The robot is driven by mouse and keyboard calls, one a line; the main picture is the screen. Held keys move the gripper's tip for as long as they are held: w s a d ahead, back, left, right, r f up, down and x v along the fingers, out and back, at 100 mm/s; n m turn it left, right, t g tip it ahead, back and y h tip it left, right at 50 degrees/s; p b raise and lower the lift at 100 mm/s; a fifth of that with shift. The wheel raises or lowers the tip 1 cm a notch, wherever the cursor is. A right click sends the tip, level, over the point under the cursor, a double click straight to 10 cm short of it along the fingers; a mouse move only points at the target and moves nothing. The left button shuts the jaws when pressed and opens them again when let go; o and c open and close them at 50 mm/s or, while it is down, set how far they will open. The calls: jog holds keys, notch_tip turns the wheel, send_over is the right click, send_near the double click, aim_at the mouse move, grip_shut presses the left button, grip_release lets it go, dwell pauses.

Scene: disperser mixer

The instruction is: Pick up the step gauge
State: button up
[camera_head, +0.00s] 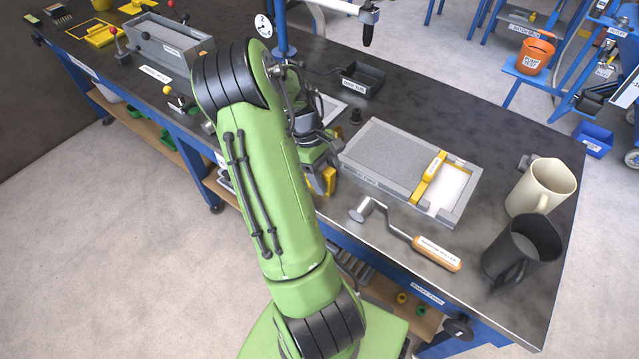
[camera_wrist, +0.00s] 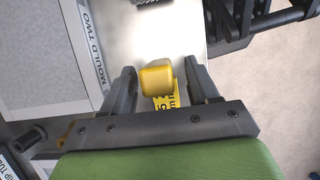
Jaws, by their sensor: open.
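The step gauge, a yellow block with a printed strip marked in mm, shows in the wrist view (camera_wrist: 157,80) between the two grey fingers of my gripper (camera_wrist: 162,88). The fingers are open, one on each side, with a visible gap at least to the right finger. Whether the left finger touches it I cannot tell. In the head view my gripper (camera_head: 322,172) is low at the front edge of the bench, left of the grey mould, largely behind my green arm. A yellow patch shows there, too hidden to tell apart from the gripper. The lower part of the gauge is hidden by the gripper body.
The mould (camera_head: 385,152), with a yellow bar (camera_head: 429,180) across it, lies right of my gripper. A wooden-handled roller (camera_head: 436,252), a dark mug (camera_head: 522,252) and a cream mug (camera_head: 540,187) are further right. A black tray (camera_head: 361,79) and blue post (camera_head: 281,30) stand behind.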

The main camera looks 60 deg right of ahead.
jog(key=shift+s+f, duration=0.1)
jog(key=shift+f, duration=0.25)
jog(key=shift+r, duration=0.15)
jog(key=c, duration=1.1)
